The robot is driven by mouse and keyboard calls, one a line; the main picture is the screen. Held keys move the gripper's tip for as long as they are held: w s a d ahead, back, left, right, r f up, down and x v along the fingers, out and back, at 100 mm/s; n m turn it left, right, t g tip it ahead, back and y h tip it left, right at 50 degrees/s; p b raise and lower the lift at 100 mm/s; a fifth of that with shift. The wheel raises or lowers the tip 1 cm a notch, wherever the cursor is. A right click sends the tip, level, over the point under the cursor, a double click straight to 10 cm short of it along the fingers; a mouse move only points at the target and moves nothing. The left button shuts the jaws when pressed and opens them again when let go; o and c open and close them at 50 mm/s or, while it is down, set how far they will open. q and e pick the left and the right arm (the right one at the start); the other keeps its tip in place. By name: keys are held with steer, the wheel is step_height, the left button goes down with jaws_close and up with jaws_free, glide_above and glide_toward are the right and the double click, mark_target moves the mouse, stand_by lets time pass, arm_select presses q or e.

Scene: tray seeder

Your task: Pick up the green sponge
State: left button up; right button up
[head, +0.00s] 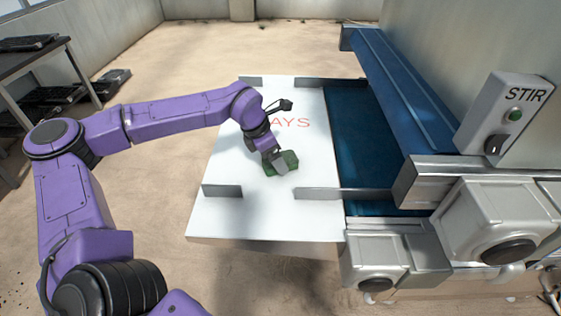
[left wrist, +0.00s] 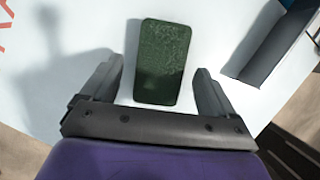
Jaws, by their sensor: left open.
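The green sponge (head: 288,161) lies on the white table marked with red letters, near its middle. In the left wrist view the sponge (left wrist: 162,62) is a dark green block with rounded corners. My left gripper (head: 276,160) is right at the sponge in the head view. In the left wrist view its open fingers (left wrist: 158,90) stand on either side of the sponge's near end, with a gap on both sides. How high the fingertips are above the table is hard to tell. My right gripper is not in view.
The white table (head: 225,222) has low metal guides (head: 222,191) at its edges. A blue conveyor bed (head: 362,150) and the machine with a STIR switch box (head: 505,110) stand to the right. A dark rack (head: 30,65) is at the far left.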

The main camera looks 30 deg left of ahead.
arm_select(q)
steer(key=shift+w+d+f, duration=0.1)
steer(key=shift+w+f, duration=0.05)
steer(key=shift+f, duration=0.45)
steer(key=c, duration=1.1)
steer(key=shift+r, duration=0.6)
steer(key=s+d+r, duration=0.2)
steer(key=s+r, duration=0.2)
steer(key=s+d+r+b, duration=0.1)
steer(key=s+d+r, duration=0.1)
steer(key=s+r, duration=0.2)
steer(key=s+d+r, duration=0.2)
steer(key=s+r, duration=0.2)
steer(key=s, duration=0.1)
